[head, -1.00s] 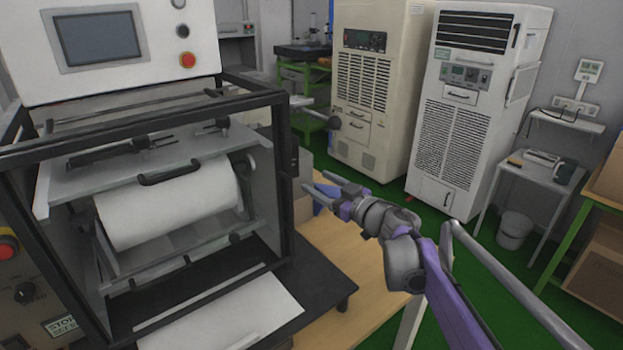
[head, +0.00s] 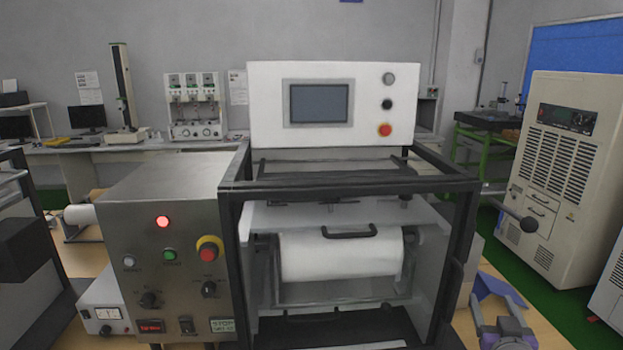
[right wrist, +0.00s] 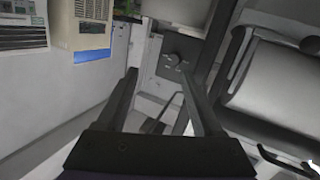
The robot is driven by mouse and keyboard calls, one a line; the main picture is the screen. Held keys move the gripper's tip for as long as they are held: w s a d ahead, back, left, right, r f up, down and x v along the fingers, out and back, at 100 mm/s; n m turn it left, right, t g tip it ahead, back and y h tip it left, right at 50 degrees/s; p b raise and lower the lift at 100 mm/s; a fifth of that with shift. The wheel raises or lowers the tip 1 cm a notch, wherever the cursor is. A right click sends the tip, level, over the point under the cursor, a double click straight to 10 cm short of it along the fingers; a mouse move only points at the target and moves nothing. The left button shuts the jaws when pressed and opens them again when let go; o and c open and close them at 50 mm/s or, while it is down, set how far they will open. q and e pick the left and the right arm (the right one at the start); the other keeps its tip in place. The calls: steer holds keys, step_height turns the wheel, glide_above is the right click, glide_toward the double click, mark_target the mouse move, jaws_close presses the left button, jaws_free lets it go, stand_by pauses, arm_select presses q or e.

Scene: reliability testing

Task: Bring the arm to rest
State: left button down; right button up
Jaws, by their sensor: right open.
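My right gripper (head: 496,314) shows at the bottom right of the head view, cut off by the lower edge, beside the right side of the machine's black frame (head: 455,270). In the right wrist view its two dark fingers (right wrist: 160,88) stand apart with nothing held between them. I cannot tell how close the fingers are to the surfaces behind them. My left gripper and arm are not in view.
The machine's white roll (head: 340,255) sits inside the frame, under a white screen panel (head: 267,105). A steel control box (head: 185,270) stands at its left. A beige cabinet (head: 565,165) stands at the right. Green floor (head: 560,300) is open between the machine and cabinet.

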arm_select(q)
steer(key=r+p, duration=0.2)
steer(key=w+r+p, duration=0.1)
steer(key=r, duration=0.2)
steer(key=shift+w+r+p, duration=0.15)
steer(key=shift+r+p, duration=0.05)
steer(key=shift+p, duration=0.2)
arm_select(e)
steer(key=s+a+f+n+g+y, duration=0.2)
steer(key=s+a+f+g+y, duration=0.3)
steer(key=s+a+f+g, duration=0.5)
steer(key=s+a+f, duration=0.8)
steer(key=s+f, duration=0.1)
steer(key=s, duration=0.3)
steer(key=shift+a+g, duration=0.15)
steer(key=shift+g, duration=0.15)
